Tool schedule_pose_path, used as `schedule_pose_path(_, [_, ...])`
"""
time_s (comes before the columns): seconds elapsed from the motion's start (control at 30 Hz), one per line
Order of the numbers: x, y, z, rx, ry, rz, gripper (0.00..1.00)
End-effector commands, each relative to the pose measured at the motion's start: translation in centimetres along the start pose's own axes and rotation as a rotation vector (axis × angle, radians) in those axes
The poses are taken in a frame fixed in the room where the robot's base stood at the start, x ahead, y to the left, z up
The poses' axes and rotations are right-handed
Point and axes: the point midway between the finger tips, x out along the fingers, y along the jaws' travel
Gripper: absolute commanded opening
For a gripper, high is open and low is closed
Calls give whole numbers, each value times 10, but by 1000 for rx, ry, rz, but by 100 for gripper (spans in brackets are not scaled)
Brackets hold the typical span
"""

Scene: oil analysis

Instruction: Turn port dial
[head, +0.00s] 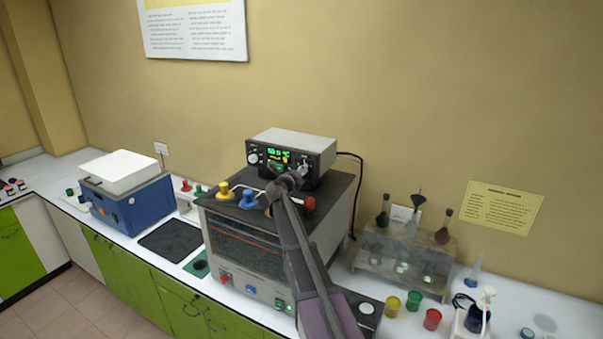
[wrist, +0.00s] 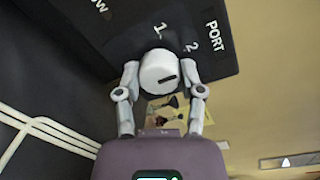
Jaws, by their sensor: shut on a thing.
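The port dial (wrist: 158,70) is a round white knob with a short black mark on its face. It sits on a dark panel (wrist: 120,30) printed with PORT, 1 and 2 in white. My gripper (wrist: 161,74) has one grey finger on each side of the dial and is shut on it. In the head view my gripper (head: 287,181) reaches the front of the grey instrument box (head: 295,146) with a green display. My arm and gripper hide part of that front. I cannot tell exactly which number the mark lines up with.
The instrument stands on a larger oven-like unit (head: 240,250) with yellow, blue and red fittings on top. A blue machine (head: 130,205) stands left. A glassware rack (head: 400,262) and coloured cups (head: 432,319) stand right of my arm. A black mat (head: 171,238) lies between the machines.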

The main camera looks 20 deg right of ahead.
Motion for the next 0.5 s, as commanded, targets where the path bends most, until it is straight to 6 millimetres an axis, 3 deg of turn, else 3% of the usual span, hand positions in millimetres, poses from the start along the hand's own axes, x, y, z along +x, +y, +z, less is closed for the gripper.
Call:
schedule_pose_path(0.03, [2, 0, 2, -2, -3, -1, 3])
schedule_pose_path(0.07, [2, 0, 2, -2, -3, -1, 59])
schedule_pose_path(0.13, [1, 0, 1, -2, -2, -1, 80])
schedule_pose_path(0.17, [1, 0, 1, -1, -2, -1, 84])
schedule_pose_path(0.5, [0, 0, 0, 1, -1, 0, 84])
